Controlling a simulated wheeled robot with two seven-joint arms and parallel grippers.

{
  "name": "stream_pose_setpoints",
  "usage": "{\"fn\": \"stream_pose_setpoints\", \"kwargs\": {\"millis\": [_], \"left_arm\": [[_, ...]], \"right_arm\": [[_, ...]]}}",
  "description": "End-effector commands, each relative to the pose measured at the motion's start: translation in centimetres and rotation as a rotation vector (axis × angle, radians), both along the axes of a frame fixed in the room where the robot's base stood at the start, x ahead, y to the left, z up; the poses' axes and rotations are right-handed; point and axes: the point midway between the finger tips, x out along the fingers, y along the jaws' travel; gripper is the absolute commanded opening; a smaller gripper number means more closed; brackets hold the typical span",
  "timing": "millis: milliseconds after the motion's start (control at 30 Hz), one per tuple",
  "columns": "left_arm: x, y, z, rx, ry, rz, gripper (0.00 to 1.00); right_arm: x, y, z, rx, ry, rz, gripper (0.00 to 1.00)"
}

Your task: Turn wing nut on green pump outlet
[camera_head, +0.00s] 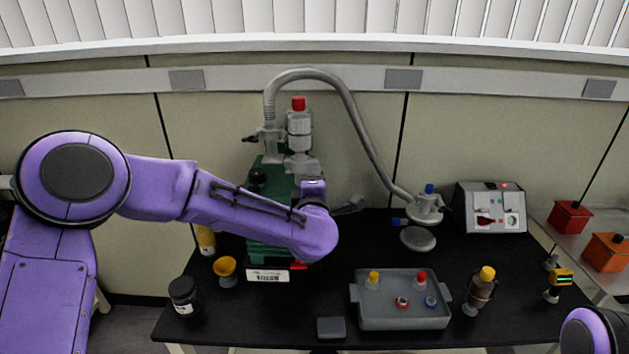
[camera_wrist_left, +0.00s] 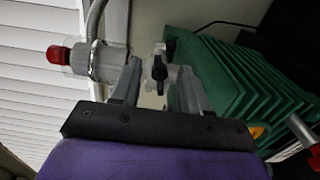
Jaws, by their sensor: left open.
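The green pump (camera_head: 265,218) stands at the back of the black bench, partly hidden by my left arm. Its ribbed green side shows in the left wrist view (camera_wrist_left: 228,80). In that view, a black wing nut (camera_wrist_left: 159,68) sits on the grey outlet fitting between the pump and a clear, red-capped bottle (camera_wrist_left: 90,58). My left gripper (camera_wrist_left: 158,82) is open, with one finger on each side of the wing nut. I cannot tell whether the fingers touch it. I cannot make out this wing nut in the head view. My right gripper is out of view.
A grey tray (camera_head: 405,322) with small bottles, an amber bottle (camera_head: 480,290) and a control box (camera_head: 490,208) stand to the right. A dark jar (camera_head: 184,296) stands front left.

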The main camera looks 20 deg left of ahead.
Motion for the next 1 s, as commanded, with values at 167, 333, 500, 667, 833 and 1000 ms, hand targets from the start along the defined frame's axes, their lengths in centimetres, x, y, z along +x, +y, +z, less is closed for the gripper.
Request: {"fn": "stream_pose_setpoints", "kwargs": {"millis": [167,333,500,667,833,1000], "left_arm": [[-2.1,-0.7,-0.4,0.001,-0.002,-0.003,0.45],[-6.1,-1.9,-0.4,0.000,-0.003,-0.004,0.45],[-9.1,-2.7,-0.2,0.000,-0.001,-0.002,0.45],[-10.1,-2.9,-0.1,0.000,0.000,0.000,0.45],[-10.2,-2.9,0.0,0.001,0.001,0.000,0.45],[-10.1,-3.9,-1.0,0.117,0.048,-0.074,0.45]], "right_arm": [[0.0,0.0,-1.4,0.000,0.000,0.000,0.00],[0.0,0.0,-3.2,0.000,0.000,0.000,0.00],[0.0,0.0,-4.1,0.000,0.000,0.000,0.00],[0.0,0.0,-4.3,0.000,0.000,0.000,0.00],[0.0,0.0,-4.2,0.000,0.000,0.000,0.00],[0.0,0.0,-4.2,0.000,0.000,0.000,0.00]]}}
